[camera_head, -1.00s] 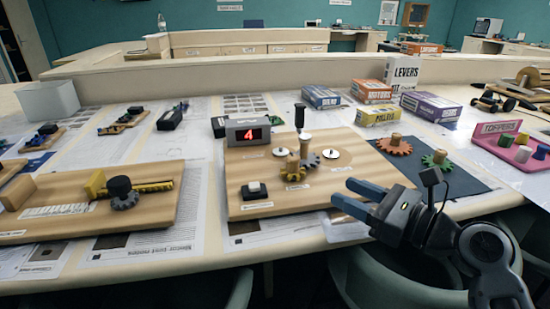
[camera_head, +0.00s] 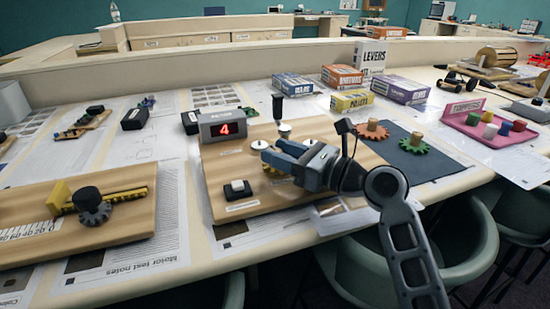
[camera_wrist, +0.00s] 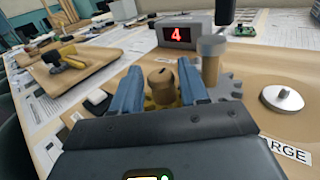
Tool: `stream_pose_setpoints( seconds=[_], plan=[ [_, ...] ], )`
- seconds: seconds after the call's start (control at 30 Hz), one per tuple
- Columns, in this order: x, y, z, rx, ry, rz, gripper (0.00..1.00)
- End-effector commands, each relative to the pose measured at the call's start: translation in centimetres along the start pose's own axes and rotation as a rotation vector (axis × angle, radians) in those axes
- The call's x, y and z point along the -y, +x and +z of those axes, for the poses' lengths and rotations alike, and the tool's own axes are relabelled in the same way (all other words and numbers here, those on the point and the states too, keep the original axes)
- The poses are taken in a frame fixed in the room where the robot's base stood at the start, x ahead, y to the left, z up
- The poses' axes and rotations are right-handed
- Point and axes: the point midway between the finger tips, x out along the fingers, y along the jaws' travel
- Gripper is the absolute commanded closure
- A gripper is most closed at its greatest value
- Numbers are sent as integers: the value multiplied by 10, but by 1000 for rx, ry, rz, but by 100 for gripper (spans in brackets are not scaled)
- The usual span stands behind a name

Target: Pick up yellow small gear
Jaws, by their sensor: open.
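The yellow small gear (camera_wrist: 149,103) with its wooden knob (camera_wrist: 162,86) stands on the wooden board (camera_head: 232,162). In the head view only a sliver of the gear (camera_head: 270,169) shows beside my fingers. My gripper (camera_head: 273,151) is open over the board. In the wrist view its blue fingers (camera_wrist: 160,70) appear on either side of the knob, with a gap on each side. Most of the gear's teeth are hidden by the fingers and the gripper body. A grey gear (camera_wrist: 228,84) with a pale post sits just right of the right finger.
A counter showing a red 4 (camera_head: 224,129) stands behind on the board. Orange (camera_head: 372,131) and green gears (camera_head: 414,144) lie on a dark mat beyond the board.

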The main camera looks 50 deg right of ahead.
Motion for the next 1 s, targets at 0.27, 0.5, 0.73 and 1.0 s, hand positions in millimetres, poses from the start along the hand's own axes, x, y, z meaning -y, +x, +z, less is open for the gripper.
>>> stream_pose_setpoints(
  seconds=[0.27,0.5,0.73,1.0],
  plan=[
    [0,33,0,0,0,0,56],
    [0,35,0,0,0,0,56],
    [0,35,0,0,0,0,76],
    [0,35,0,0,0,0,94]
  ],
)
